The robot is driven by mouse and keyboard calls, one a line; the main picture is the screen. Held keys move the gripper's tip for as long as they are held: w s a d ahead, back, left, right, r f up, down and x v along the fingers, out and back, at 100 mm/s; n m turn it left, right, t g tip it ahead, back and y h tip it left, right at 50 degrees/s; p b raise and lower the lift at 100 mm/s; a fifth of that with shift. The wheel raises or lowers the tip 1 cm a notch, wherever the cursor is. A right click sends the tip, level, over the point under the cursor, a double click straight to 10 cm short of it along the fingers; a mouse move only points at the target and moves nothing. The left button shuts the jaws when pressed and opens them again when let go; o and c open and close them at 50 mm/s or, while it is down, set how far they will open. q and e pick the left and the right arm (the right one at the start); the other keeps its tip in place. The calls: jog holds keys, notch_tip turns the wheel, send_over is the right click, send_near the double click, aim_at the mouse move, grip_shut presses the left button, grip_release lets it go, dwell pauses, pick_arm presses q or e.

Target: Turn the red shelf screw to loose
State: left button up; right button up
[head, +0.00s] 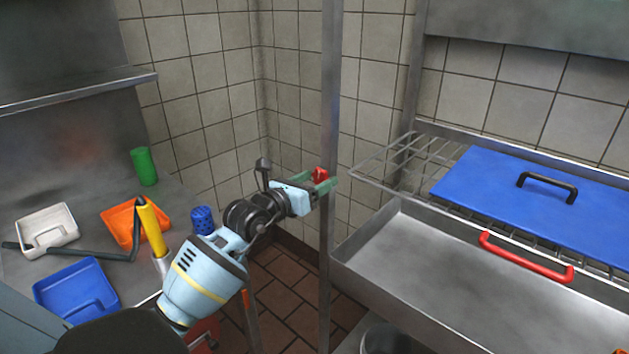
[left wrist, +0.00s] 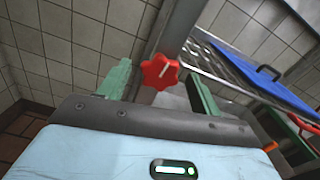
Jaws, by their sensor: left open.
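The red shelf screw (head: 320,174) is a small lobed knob on the upright metal post (head: 328,80) beside the wire shelf. In the left wrist view the red screw (left wrist: 160,71) shows a pale line on its face. My left gripper (head: 323,185) is at the screw, with its green fingers open. In the left wrist view one finger of the left gripper (left wrist: 158,74) stands on each side of the screw, with visible gaps. I cannot tell how deep the screw sits between them. My right gripper is not in view.
The wire shelf (head: 375,168) holds a blue board (head: 490,185) with a black handle. A steel trough (head: 440,270) with a red handle (head: 525,260) lies below. Orange (head: 117,222), white (head: 47,232) and blue trays (head: 75,288) and a green cup (head: 144,167) stand at the left.

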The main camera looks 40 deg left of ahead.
pick_arm(q)
jog(key=c, duration=1)
jog(key=shift+o, duration=0.2)
